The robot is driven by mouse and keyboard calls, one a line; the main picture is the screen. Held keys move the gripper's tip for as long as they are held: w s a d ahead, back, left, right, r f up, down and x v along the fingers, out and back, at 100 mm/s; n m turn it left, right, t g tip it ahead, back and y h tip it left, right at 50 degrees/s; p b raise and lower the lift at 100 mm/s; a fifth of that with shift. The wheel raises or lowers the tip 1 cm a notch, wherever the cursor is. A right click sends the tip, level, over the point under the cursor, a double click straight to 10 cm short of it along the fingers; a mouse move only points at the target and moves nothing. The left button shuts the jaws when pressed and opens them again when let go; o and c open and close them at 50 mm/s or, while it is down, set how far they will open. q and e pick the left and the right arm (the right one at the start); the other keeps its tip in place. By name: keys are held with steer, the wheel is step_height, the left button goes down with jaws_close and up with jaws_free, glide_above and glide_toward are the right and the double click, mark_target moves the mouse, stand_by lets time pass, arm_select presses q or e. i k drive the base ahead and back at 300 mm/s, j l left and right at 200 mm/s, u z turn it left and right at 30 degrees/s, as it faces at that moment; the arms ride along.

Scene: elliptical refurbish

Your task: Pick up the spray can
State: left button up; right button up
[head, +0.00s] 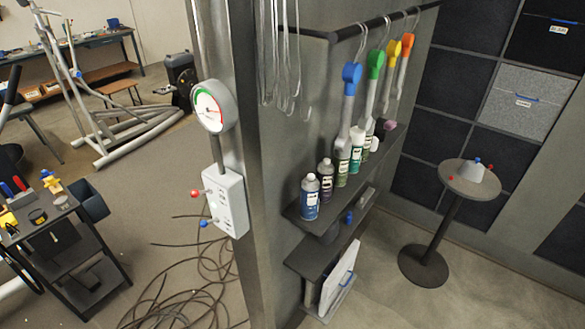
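Several bottles or cans stand in a row on the upper dark wall shelf (318,221). The nearest is a can with a blue label and grey cap (310,198), upright at the shelf's near end. Behind it stands a can with a dark purple label (326,180), then a green-labelled bottle (342,165) and others partly hidden behind it. I cannot tell for certain which of these is the spray can. Neither of my grippers is in view.
Long tools with blue (351,73), green, yellow and orange heads hang from a rail above the shelf. A metal post carries a round gauge (209,107) and a white control box (226,201). A small round table (468,184) stands right. Loose cables (190,290) lie on the floor.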

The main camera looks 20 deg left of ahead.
mark_target(324, 173)
steer(key=i+l+u, duration=0.15)
steer(key=i+u, duration=0.2)
steer(key=i+l+u, duration=0.45)
steer(key=u, duration=0.2)
steer(key=i+l+u, duration=0.3)
steer(key=l+u, duration=0.35)
steer(key=i+l+u, duration=0.1)
steer(key=l+u, duration=0.2)
steer(key=l, duration=0.25)
steer(key=l+u, duration=0.35)
steer(key=i+l, duration=0.05)
steer(key=l, duration=0.05)
